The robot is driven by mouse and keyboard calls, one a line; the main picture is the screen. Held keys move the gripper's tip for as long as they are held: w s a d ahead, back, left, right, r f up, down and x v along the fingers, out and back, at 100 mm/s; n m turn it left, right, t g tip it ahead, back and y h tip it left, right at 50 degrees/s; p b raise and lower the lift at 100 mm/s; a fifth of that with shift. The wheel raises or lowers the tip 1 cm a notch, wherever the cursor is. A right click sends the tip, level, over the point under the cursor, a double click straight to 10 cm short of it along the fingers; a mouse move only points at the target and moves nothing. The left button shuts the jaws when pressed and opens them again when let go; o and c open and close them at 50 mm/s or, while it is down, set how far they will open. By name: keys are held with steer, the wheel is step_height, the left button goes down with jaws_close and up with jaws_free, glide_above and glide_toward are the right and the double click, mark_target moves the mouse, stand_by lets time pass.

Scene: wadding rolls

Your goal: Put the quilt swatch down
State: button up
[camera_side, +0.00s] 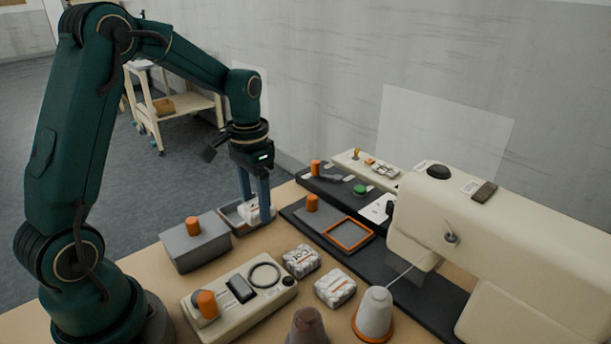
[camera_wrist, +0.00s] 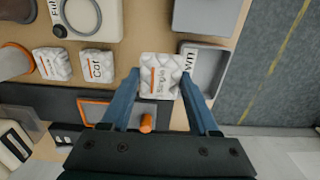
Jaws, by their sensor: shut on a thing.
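The quilt swatch (camera_wrist: 160,76), a white puffy packet with an orange stripe and small print, sits between the fingers of my gripper (camera_wrist: 162,92) in the wrist view. My gripper is shut on it. In the side view my gripper (camera_side: 257,208) points straight down at a shallow grey tray (camera_side: 229,216), with white packet material (camera_side: 247,211) showing at the fingertips. In the wrist view the swatch overlaps the left edge of the tray (camera_wrist: 207,72) and partly covers a label ending in "wn". I cannot tell whether the swatch touches the tray.
A grey box (camera_side: 195,245) with an orange knob stands next to the tray. Two similar packets (camera_side: 300,261) (camera_side: 335,288) lie on the table. An orange square frame (camera_side: 349,249) lies on the dark plate. A cream device (camera_side: 239,303) and a large cream machine (camera_side: 430,220) take up much room.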

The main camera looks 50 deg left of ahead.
mark_target(276, 242)
steer(key=w+d+f, duration=0.2)
steer(key=shift+d, duration=0.35)
steer(key=shift+f, duration=1.85)
steer(key=shift+f, duration=0.2)
steer(key=o, duration=1.3)
steer(key=shift+o, duration=0.2)
